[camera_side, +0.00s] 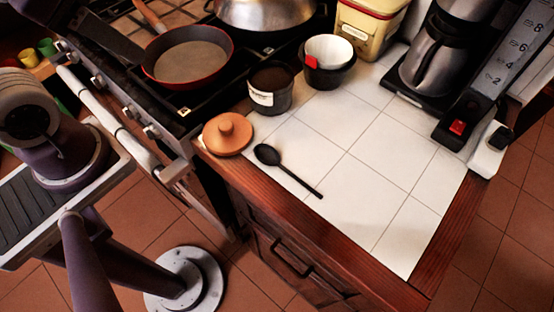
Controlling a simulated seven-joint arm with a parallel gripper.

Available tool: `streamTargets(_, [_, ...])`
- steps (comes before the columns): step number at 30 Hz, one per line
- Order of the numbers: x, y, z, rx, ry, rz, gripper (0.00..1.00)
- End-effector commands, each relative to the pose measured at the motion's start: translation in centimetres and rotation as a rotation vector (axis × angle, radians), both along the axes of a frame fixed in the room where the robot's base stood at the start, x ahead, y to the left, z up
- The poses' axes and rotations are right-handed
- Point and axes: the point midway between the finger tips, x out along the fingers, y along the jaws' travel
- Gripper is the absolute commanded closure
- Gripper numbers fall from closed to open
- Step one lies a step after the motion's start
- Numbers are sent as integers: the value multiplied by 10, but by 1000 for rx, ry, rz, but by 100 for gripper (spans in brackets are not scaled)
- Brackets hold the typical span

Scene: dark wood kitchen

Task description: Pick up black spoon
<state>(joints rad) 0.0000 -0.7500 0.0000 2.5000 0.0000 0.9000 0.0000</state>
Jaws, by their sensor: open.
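The black spoon (287,171) lies flat on the white tiled counter (385,150), near its front edge. Its round bowl is at the upper left and its thin handle points to the lower right. Nothing covers it. My gripper is not in view; only part of my arm and its stand shows at the left, well away from the spoon.
An orange-brown lid (228,134) lies just left of the spoon. Behind it stand a dark labelled pot (270,98) and a black pot with a white bowl (329,51). A red pan (187,60) sits on the stove. A coffee maker (435,60) stands at right. Tiles right of the spoon are clear.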

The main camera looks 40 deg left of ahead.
Motion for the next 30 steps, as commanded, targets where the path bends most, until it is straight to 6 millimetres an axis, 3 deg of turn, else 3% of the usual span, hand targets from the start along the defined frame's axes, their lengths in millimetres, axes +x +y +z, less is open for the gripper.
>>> streamTargets(11, [3,-2,1,-17,9,18,67])
streamTargets(14, [26,-16,1,-124,77,146,67])
streamTargets(17, [67,-50,-11,-273,204,415,67])
streamTargets(20, [104,-98,-43,-366,323,740,67])
streamTargets(22, [120,-133,-76,-391,378,967,67])
streamTargets(24, [127,-164,-110,-395,404,1168,67])
streamTargets(27, [129,-195,-151,-389,402,1381,67])
streamTargets(30, [126,-210,-175,-385,390,1498,67])
